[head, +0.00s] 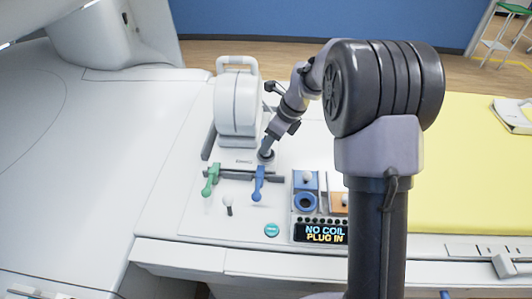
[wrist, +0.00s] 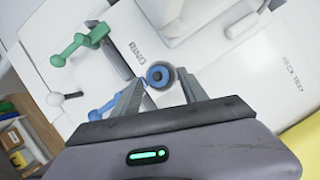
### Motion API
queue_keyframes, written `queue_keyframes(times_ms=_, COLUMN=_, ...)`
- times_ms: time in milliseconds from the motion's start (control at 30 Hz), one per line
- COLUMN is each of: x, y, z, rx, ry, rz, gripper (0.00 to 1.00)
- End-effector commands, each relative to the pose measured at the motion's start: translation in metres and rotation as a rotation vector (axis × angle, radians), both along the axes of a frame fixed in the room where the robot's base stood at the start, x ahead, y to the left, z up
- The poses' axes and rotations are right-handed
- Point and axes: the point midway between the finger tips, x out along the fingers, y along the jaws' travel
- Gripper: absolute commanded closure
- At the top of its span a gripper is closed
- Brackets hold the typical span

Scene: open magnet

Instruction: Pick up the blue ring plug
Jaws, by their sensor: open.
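In the wrist view a round blue plug (wrist: 159,76) with a dark centre sits beside the printed word RING; I take it as the blue ring plug. My gripper (wrist: 162,78) is open, with one fingertip on each side of it; I cannot tell whether they touch it. In the head view my gripper (head: 265,157) is low over the grey rail in front of the white coil, and the plug is not clearly seen there. A blue handle (head: 258,184) hangs just in front of the gripper; it also shows in the wrist view (wrist: 104,110), partly behind the left finger.
A green handle (head: 211,180) stands left of the blue one. The white coil housing (head: 238,104) rises behind the gripper. Bare white surface lies left.

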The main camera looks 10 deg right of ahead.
Motion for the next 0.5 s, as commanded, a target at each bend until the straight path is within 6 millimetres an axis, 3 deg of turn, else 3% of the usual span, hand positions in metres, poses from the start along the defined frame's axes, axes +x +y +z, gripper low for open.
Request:
queue_keyframes(times_ms=33, x=0.003, y=0.006, z=-0.016, rx=0.001, ry=0.002, rz=0.003, gripper=0.49)
queue_keyframes(times_ms=100, x=0.006, y=0.009, z=-0.027, rx=0.000, ry=0.003, rz=0.001, gripper=0.49)
queue_keyframes(times_ms=333, x=0.008, y=0.011, z=-0.028, rx=-0.001, ry=0.001, rz=0.000, gripper=0.51)
queue_keyframes(times_ms=500, x=0.008, y=0.010, z=-0.027, rx=-0.001, ry=0.001, rz=0.000, gripper=0.85)
